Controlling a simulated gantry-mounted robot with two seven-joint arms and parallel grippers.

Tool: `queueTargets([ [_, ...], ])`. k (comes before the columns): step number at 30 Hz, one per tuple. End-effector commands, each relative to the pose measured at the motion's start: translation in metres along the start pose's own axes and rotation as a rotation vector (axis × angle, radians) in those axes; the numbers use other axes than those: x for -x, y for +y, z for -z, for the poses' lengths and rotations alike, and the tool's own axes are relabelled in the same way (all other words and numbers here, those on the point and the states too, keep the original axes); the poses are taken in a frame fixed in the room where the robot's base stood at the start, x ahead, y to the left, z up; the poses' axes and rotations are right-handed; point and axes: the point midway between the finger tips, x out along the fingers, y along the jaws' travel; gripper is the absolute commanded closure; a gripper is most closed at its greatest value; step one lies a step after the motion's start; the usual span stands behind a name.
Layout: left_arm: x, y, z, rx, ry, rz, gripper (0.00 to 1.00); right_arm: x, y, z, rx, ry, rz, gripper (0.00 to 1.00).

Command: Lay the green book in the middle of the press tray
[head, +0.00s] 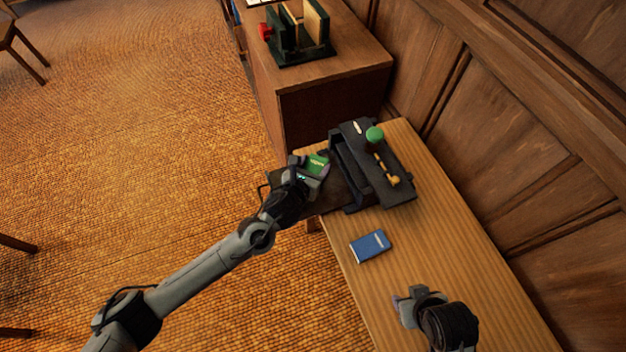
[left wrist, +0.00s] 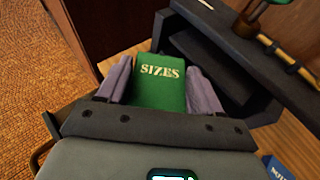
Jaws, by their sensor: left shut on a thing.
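The green book (head: 318,163), marked "SIZES" in the left wrist view (left wrist: 160,88), is between the two pale fingers of my left gripper (head: 316,168), which is shut on it. The black press (head: 378,165) stands on the wooden table, with a green knob and a yellow part on top. Its dark tray (head: 334,200) juts out to the left, partly hidden by my left gripper. The book is over or near this tray; I cannot tell whether it touches. My right gripper (head: 403,306) is above the near part of the table, away from the book; its opening is unclear.
A blue book (head: 371,246) lies on the table (head: 440,250) in front of the press. A brown cabinet (head: 325,85) behind bears a dark green stand (head: 300,45) with upright things. Wood panelling borders the table on the right. The table between blue book and panelling is clear.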

Motion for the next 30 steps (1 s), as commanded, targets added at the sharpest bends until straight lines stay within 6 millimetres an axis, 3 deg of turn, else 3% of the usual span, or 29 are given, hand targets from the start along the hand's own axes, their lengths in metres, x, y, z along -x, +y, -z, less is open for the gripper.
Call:
queueTargets([
  [3, -0.007, 0.000, 0.018, 0.002, 0.001, -0.001, 0.67, -0.005, 0.000, -0.002, 0.002, 0.000, -0.002, 0.57],
  [11, -0.013, 0.000, 0.031, 0.001, -0.001, -0.001, 0.67, -0.007, 0.001, -0.002, 0.005, 0.000, -0.004, 0.57],
  [18, -0.023, 0.000, 0.057, 0.002, 0.000, -0.001, 0.67, -0.014, 0.001, -0.004, 0.004, 0.000, -0.004, 0.57],
  [30, -0.025, 0.001, 0.062, 0.001, -0.002, -0.001, 0.67, -0.015, 0.000, -0.004, 0.000, 0.001, 0.000, 0.57],
])
